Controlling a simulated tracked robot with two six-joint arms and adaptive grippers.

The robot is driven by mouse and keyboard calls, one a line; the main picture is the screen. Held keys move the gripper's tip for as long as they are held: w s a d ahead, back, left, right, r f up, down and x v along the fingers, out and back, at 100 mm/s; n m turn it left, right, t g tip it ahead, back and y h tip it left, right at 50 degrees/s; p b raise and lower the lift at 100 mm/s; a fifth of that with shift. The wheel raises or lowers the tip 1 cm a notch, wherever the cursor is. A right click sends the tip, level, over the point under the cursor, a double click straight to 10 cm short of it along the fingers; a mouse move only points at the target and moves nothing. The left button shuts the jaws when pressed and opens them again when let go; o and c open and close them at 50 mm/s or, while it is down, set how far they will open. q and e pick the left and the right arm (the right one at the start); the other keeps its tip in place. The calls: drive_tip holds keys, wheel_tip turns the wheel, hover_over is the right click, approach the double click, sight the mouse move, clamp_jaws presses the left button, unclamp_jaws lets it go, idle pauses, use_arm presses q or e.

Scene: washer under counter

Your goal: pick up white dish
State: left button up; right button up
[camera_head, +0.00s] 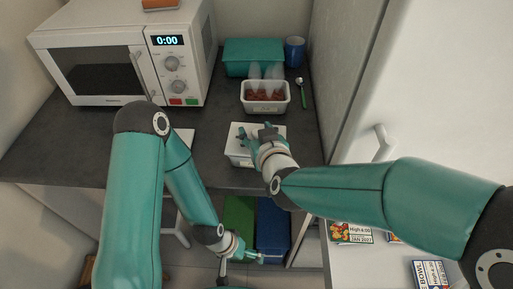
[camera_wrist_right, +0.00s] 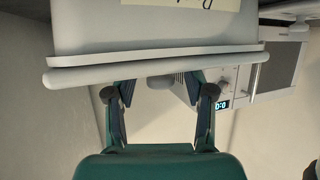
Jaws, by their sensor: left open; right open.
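A white dish with a pale flat top (camera_head: 238,154) sits at the front edge of the dark counter in the head view. My right gripper (camera_head: 257,133) is open over its top, with its fingers spread. In the right wrist view the white dish (camera_wrist_right: 155,30) fills the upper middle, with its rim just beyond my open fingers (camera_wrist_right: 158,95); I cannot tell whether they touch. A second white dish (camera_head: 266,106), open and holding dark red food, stands behind it. My left gripper (camera_head: 240,252) is open and empty, low in front of the counter.
A white microwave (camera_head: 100,70) stands on the left of the counter (camera_head: 120,125). A teal box (camera_head: 252,55), a blue mug (camera_head: 294,50) and a green-handled spoon (camera_head: 299,95) are at the back right. Green (camera_head: 238,215) and blue bins (camera_head: 272,228) stand below. A white fridge is on the right.

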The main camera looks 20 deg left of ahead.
clamp_jaws()
drive_tip(key=shift+r, duration=0.1)
idle(0.5)
